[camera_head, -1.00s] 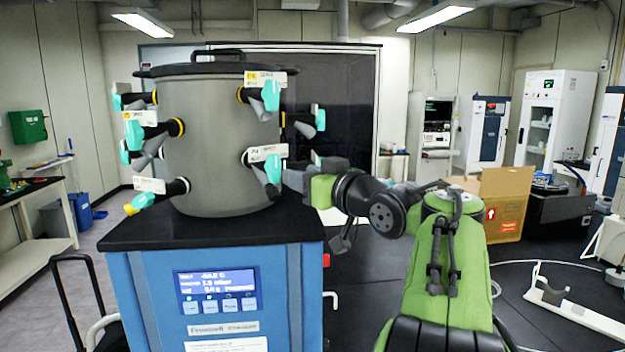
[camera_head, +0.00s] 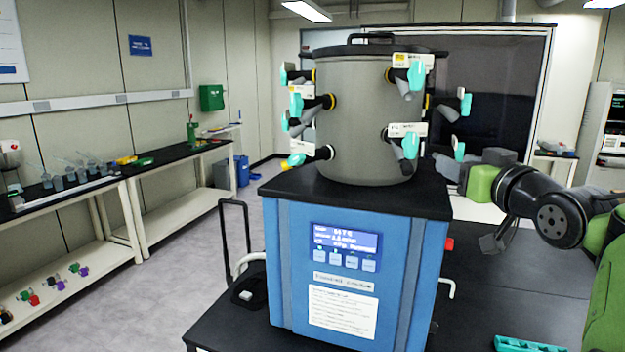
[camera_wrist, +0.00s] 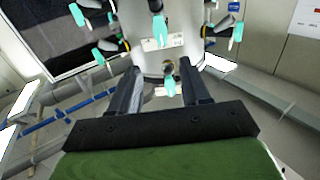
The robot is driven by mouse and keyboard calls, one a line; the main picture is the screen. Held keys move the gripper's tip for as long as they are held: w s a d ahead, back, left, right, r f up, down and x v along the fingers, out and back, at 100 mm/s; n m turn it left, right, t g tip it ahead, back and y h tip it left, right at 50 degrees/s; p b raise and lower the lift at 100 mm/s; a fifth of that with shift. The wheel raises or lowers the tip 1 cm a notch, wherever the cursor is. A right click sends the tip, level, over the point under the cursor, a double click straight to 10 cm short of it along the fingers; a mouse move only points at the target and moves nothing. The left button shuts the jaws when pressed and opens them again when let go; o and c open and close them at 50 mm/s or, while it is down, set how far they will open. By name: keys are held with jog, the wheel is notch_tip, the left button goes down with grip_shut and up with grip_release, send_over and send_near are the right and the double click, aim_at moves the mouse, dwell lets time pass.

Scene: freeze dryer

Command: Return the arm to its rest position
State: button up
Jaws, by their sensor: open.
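My gripper shows in the wrist view (camera_wrist: 160,92) with its two dark fingers spread apart and nothing between them. Beyond the fingers stands the grey freeze dryer drum (camera_head: 362,125) with several teal-handled valves around its side. One valve (camera_wrist: 170,80) appears in line with the gap between the fingers, with a space I cannot measure. In the head view my arm (camera_head: 548,208) is at the right, beside the drum. The drum sits upright on a blue cabinet (camera_head: 290,270) with a display (camera_head: 345,245).
A bench with several small glass vessels (camera_head: 75,172) runs along the left wall. A black trolley handle (camera_head: 222,235) stands left of the cabinet. A teal rack (camera_head: 525,344) lies at the lower right. The floor between bench and cabinet is open.

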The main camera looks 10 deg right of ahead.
jog(key=s+a+f+g+y, duration=0.1)
jog(key=s+a+f+g, duration=0.2)
jog(key=a+f, duration=0.45)
jog(key=s+a+f+g, duration=0.3)
jog(key=a+f, duration=0.2)
jog(key=a, duration=0.5)
jog(key=s+a+f+g, duration=0.2)
jog(key=s+f+g, duration=0.1)
jog(key=s+f, duration=0.5)
jog(key=s+a+f+g, duration=0.3)
jog(key=s+f, duration=0.6)
jog(key=s, duration=0.1)
jog(key=shift+a+n, duration=0.35)
jog(key=shift+n, duration=0.05)
jog(key=shift+s, duration=0.1)
